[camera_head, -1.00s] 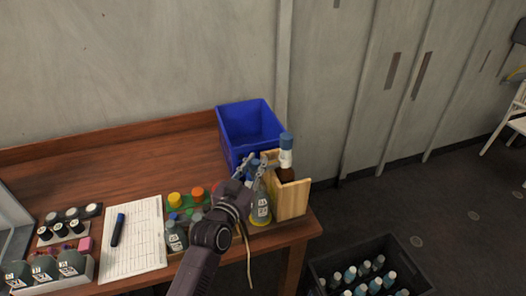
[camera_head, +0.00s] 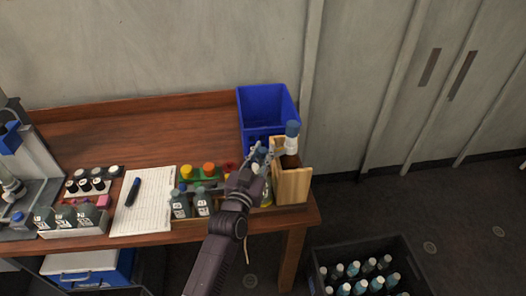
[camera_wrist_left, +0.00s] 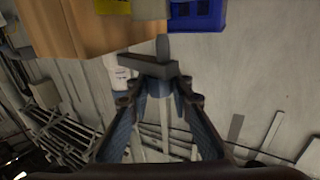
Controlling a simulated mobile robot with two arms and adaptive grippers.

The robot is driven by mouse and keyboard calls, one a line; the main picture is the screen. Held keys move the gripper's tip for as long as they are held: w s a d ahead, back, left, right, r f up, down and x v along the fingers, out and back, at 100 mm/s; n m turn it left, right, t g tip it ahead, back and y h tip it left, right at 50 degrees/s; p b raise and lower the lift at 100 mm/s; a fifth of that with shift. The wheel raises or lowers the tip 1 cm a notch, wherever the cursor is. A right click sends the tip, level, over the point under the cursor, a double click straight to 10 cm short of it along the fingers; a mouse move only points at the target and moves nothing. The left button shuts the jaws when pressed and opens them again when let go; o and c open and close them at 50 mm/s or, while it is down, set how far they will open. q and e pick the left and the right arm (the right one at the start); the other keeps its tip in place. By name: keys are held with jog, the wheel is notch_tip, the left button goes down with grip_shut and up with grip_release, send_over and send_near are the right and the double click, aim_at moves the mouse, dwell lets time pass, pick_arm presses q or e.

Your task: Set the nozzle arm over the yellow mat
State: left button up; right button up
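My left gripper (camera_head: 258,158) is over the table's right end, beside the wooden holder (camera_head: 293,186). Its fingers stand apart in the left wrist view (camera_wrist_left: 160,92). A grey bar-shaped piece (camera_wrist_left: 150,68) lies just beyond the fingertips; whether they touch it, I cannot tell. A bottle (camera_head: 265,190) with a yellow patch at its base stands partly behind my gripper. I cannot tell whether that patch is the yellow mat. A grey apparatus with a nozzle-like part (camera_head: 10,182) stands at the far left; I cannot tell whether it is the nozzle arm. My right gripper is not in view.
A blue bin (camera_head: 268,103) is at the table's back right. A brown bottle with a blue cap (camera_head: 291,145) stands in the wooden holder. Small bottles, a paper sheet (camera_head: 150,215) and a marker (camera_head: 133,191) lie leftward. A dark crate of bottles (camera_head: 405,262) is on the floor.

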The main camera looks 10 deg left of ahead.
pick_arm(q)
jog(key=o, duration=0.5)
jog(key=v, duration=1.2)
jog(key=shift+c, duration=0.8)
